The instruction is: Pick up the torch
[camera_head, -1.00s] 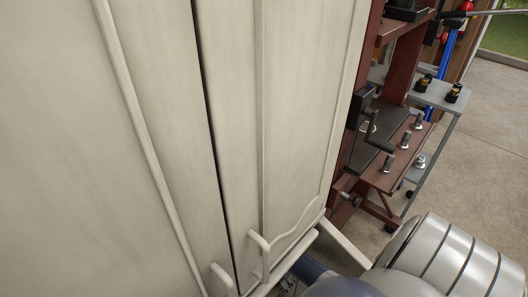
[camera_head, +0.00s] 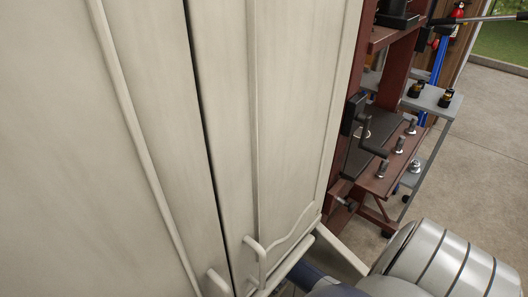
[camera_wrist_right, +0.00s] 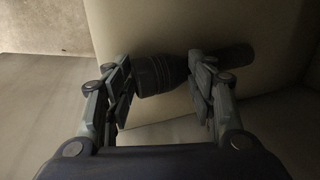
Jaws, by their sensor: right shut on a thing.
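The torch (camera_wrist_right: 160,75) is a dark, ribbed cylinder in the right wrist view, lying crosswise between the fingers with its narrower end reaching to the right. My right gripper (camera_wrist_right: 162,88) is shut on it, with one finger pad at each side of its wide part. A pale surface is close behind the torch. I cannot tell whether the torch still touches it. In the head view the torch and both grippers are out of sight; only my right arm shows at the lower right.
A tall cream cabinet (camera_head: 110,150) with two shut doors and handles (camera_head: 256,258) fills the left and middle. Right of it stand a dark red workshop press (camera_head: 385,170) and a grey shelf trolley (camera_head: 432,100). Concrete floor (camera_head: 480,160) is clear at the right.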

